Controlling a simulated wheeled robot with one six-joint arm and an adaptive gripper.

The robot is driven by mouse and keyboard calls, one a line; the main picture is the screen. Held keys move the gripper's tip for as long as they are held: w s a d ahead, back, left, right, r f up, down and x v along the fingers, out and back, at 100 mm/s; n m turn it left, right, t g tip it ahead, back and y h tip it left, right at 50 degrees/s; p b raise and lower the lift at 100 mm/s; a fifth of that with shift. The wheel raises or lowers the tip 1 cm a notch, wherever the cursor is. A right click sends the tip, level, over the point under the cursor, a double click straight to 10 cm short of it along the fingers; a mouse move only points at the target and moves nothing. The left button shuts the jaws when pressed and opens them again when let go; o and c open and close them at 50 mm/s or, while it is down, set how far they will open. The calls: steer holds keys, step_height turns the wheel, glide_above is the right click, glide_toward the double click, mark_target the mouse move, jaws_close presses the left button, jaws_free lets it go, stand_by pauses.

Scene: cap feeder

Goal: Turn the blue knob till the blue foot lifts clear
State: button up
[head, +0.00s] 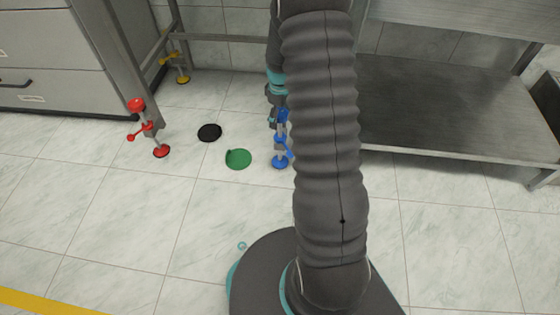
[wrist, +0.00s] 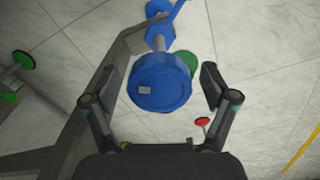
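The blue knob (wrist: 160,85) is a thick round disc with a small pale mark on its face, in the middle of the wrist view. My gripper (wrist: 159,78) is open, with one finger on each side of the knob and visible gaps between. In the head view the knob (head: 283,114) is partly hidden by my arm and gripper. Below it on the same post are a blue collar and a blue side handle (wrist: 180,9). The blue foot (head: 280,162) is at the floor in the head view. I cannot tell whether it touches the tile.
A red-knobbed leg (head: 146,126) and a yellow one (head: 177,67) stand to the left. A black disc (head: 209,132) and a green disc (head: 238,159) lie on the floor. A metal shelf (head: 430,105) is at right. Open tile lies in front.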

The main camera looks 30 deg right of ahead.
mark_target(280, 113)
steer(key=shift+r, duration=0.1)
steer(key=shift+r+p, duration=2.35)
steer(key=shift+r, duration=1.15)
